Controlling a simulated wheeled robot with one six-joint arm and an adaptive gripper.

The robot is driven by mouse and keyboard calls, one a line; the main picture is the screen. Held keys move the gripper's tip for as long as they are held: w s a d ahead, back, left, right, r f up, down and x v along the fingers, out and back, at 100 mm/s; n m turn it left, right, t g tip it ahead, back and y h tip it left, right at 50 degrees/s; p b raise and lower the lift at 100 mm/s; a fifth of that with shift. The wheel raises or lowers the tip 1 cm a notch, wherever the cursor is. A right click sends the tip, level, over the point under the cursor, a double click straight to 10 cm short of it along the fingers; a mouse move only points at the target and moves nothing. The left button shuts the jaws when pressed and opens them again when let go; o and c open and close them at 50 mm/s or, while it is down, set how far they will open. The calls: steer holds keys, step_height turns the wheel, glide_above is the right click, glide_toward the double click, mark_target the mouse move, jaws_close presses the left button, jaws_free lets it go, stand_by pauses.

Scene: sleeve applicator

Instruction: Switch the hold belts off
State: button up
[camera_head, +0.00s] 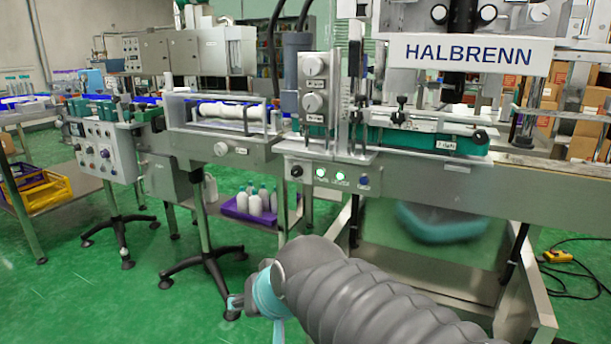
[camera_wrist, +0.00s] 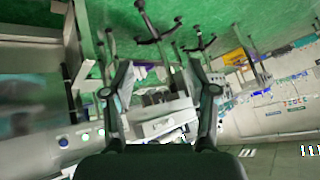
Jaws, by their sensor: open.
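A control strip (camera_head: 330,175) on the front of the HALBRENN machine carries a black knob (camera_head: 295,171), two green-lit buttons (camera_head: 320,172) (camera_head: 341,176) and a blue knob (camera_head: 363,181). Their labels are too small to read, so I cannot tell which control works the hold belts. Green belt-like parts (camera_head: 425,140) run along the machine above the strip. In the wrist view, round controls (camera_wrist: 85,137) show at the lower left. My gripper (camera_wrist: 160,68) is open and empty there. In the head view, its end is low, left of the strip and well apart from it; my arm partly hides it.
Left stands another control box (camera_head: 105,155) with several knobs, on a wheeled stand. A purple tray (camera_head: 240,212) of bottles sits under the line. A yellow pendant (camera_head: 557,256) with cable lies on the floor right.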

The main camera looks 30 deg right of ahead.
steer(key=w+d+r+m+t+h+b, duration=0.1)
steer(key=w+r+m+t, duration=0.3)
steer(key=w+m, duration=0.55)
steer(key=w+d+r+m+t+h+b, duration=0.1)
steer(key=w+r+m+t, duration=0.3)
steer(key=w, duration=1.1)
steer(key=m+g+h+b, duration=0.2)
steer(key=m+g+h, duration=0.3)
steer(key=m+h, duration=1.25)
glide_toward(294, 173)
steer(key=w+d+r+m+y, duration=0.1)
steer(key=d, duration=0.1)
steer(key=w+d+r+m+y+p, duration=0.1)
steer(key=d, duration=0.1)
steer(key=w+d+m+y, duration=0.1)
steer(key=d+y, duration=0.1)
steer(key=shift+w+d+r+m+p, duration=0.3)
steer(key=shift+w+d+r, duration=0.1)
jaws_close()
